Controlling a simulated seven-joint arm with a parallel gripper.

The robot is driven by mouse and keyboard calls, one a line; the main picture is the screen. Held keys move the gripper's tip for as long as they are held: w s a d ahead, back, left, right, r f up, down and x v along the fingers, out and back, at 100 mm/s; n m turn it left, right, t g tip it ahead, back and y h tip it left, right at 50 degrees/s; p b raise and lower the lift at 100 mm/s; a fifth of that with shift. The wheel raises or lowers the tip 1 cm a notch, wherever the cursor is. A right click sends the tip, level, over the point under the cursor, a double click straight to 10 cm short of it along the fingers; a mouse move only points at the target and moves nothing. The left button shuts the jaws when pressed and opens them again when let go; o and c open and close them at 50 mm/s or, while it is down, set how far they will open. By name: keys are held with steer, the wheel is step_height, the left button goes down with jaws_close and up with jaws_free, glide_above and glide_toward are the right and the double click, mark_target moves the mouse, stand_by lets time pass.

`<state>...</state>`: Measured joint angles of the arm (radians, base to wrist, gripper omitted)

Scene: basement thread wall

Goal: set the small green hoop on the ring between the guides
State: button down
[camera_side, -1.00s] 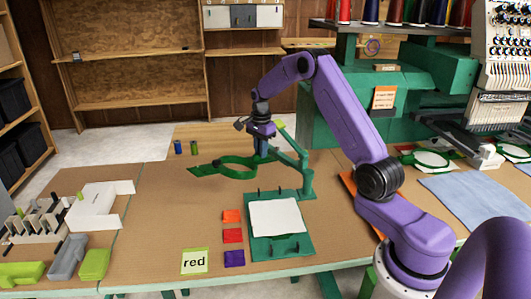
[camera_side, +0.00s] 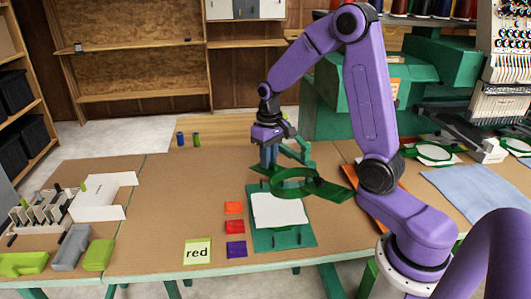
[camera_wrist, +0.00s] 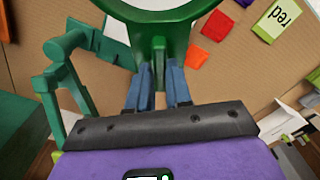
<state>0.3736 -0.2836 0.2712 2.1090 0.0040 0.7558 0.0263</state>
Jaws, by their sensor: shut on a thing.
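The green hoop (camera_side: 318,187), with a flat tab at each side, is held in the air above the fixture in the side view. My gripper (camera_side: 268,160) points down and is shut on its left tab. In the wrist view my gripper (camera_wrist: 158,82) has the tab between its two fingers, and the hoop (camera_wrist: 155,32) runs out of the top. The green fixture board (camera_side: 260,241) lies below, with a white cloth (camera_side: 277,210) on it and small dark pegs near its edges. I cannot make out a ring under the cloth; the hoop covers the board's far part.
A green post with a jointed arm (camera_wrist: 60,85) stands close beside my gripper. Orange, red (camera_side: 235,227) and purple squares lie left of the board, near a "red" card (camera_side: 197,251). A light blue cloth (camera_side: 468,200) lies right. The table's left middle is clear.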

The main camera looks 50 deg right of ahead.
steer(key=shift+s+a+n, duration=0.35)
steer(key=shift+s+n, duration=0.35)
steer(key=shift+s, duration=0.05)
steer(key=w+d+f+m, duration=0.5)
steer(key=d+f+m, duration=0.2)
steer(key=d+m, duration=0.2)
steer(key=shift+w+f, duration=0.35)
steer(key=shift+w, duration=0.05)
steer(key=shift+w+d, duration=0.15)
steer(key=shift+w, duration=0.05)
stand_by(0.9)
steer(key=shift+f, duration=2.2)
stand_by(0.7)
steer(key=c, duration=1.1)
jaws_free()
